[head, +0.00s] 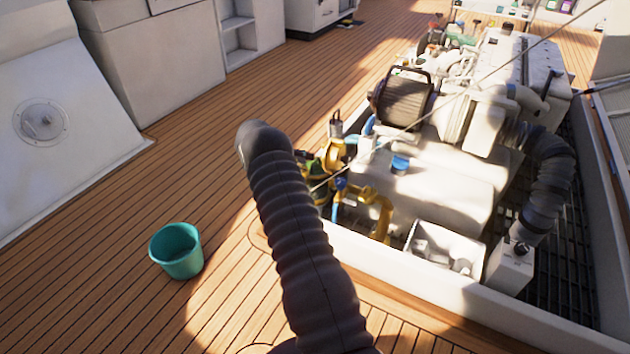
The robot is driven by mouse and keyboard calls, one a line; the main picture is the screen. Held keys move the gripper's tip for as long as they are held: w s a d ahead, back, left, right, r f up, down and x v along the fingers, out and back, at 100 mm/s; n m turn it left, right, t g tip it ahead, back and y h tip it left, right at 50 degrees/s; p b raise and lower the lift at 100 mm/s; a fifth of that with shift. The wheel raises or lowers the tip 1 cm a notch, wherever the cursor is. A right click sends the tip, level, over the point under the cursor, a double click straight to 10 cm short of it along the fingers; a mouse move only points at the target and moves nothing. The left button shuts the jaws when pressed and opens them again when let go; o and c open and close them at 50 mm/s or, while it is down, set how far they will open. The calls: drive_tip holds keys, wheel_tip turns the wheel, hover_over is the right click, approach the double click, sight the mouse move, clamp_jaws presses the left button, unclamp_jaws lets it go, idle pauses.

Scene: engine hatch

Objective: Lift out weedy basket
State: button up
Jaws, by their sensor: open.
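I cannot make out the weedy basket for certain. A yellow, brass-like fitting with dark green parts (326,158) sits at the near left corner of the engine bay, partly hidden behind my dark ribbed arm. Whether it holds the basket is too small to tell. My arm rises from the bottom centre and bends at its top, left of the engine. My gripper does not show in this view. A teal bucket (176,252) stands upright on the deck, left of my arm; its inside looks empty as far as it shows.
The open engine bay has a raised white rim (440,300). Inside are the engine (440,178), a black corrugated hose (548,190), a yellow pipe (382,212) and a white open box (443,250). A thin line crosses above the engine. The wooden deck left of the bay is mostly clear.

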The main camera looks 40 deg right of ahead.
drive_tip(key=x, duration=0.4)
drive_tip(key=shift+d+f, duration=0.1)
drive_tip(key=shift+f, duration=0.15)
clamp_jaws()
drive_tip(key=shift+r, duration=0.1)
